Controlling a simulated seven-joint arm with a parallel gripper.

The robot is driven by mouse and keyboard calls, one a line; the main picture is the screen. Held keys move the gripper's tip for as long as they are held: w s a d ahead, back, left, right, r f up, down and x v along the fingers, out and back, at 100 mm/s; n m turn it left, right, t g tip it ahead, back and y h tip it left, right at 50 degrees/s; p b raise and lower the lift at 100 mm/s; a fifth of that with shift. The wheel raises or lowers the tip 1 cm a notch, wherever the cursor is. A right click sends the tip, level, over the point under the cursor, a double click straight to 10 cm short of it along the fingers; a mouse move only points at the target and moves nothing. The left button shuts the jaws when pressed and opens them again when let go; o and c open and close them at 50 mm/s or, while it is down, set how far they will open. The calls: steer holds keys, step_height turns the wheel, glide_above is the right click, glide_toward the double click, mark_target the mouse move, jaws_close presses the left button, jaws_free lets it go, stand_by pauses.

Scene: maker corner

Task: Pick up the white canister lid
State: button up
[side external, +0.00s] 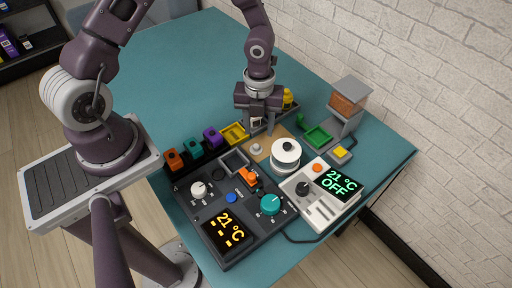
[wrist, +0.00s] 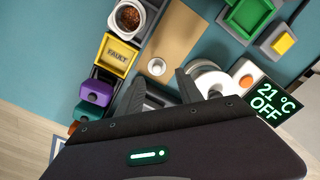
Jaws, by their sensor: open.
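My gripper (side external: 261,128) is open and empty, above the tan board, to the left of and behind the canister. In the wrist view my gripper's two fingers (wrist: 162,88) stand apart, with nothing between them.
A tan board (side external: 262,155) holds a small white round piece (side external: 256,148). A dark control panel (side external: 232,215) and a white panel (side external: 322,196) stand in front. A yellow tray (side external: 234,133) and colored blocks lie left; a green tray (side external: 318,137) lies right. The teal table is clear behind.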

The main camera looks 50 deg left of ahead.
mark_target(256, 145)
steer(key=f, duration=0.6)
steer(key=shift+s+a+f, duration=0.1)
steer(key=shift+s+f, duration=0.2)
steer(key=shift+s, duration=0.05)
jaws_close()
